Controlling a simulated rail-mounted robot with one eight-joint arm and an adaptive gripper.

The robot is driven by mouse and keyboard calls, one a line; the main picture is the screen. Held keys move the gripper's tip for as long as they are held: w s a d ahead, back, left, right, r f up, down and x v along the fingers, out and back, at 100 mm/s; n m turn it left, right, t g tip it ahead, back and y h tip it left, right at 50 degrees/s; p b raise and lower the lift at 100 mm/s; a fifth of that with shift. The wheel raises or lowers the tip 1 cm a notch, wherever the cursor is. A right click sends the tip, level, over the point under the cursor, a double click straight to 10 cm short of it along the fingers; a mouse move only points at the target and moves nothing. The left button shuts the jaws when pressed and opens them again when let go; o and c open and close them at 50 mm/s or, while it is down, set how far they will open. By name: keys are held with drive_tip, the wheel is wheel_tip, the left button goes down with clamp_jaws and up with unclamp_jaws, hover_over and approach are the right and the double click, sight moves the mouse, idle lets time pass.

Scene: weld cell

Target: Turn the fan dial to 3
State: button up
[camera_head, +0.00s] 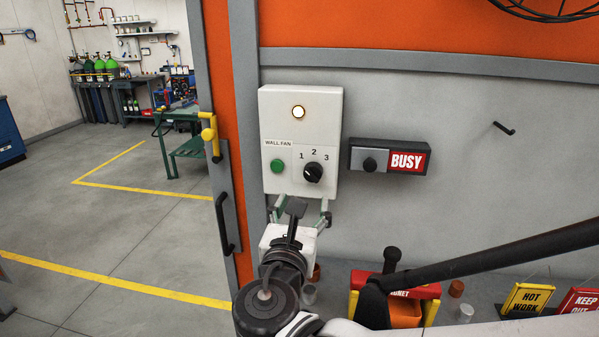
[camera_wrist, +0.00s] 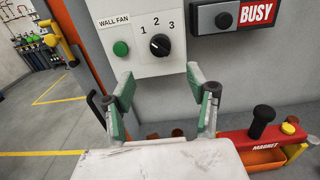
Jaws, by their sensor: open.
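The white wall fan box (camera_head: 275,120) is fixed to the grey wall and carries a black dial (camera_head: 313,173) with the numbers 1, 2 and 3 around it. The dial's white mark points up and left, toward 1. The dial also shows in the wrist view (camera_wrist: 160,46). My gripper (camera_wrist: 160,80) is open and empty, with green-padded fingers apart. It is below the dial and in front of the wall, not touching the dial.
A black slider box with a red BUSY sign (camera_head: 406,161) is right of the fan box. A black hook (camera_head: 503,128) is farther right. A red magnet holder (camera_wrist: 262,142) and signs (camera_head: 527,299) stand below right. A door handle (camera_head: 227,222) is on the left.

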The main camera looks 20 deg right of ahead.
sight(312, 177)
drive_tip(key=x, duration=1.2)
drive_tip(key=shift+d, duration=0.1)
drive_tip(key=shift+c, duration=0.5)
drive_tip(key=c, duration=1.1)
drive_tip(key=shift+o, duration=0.2)
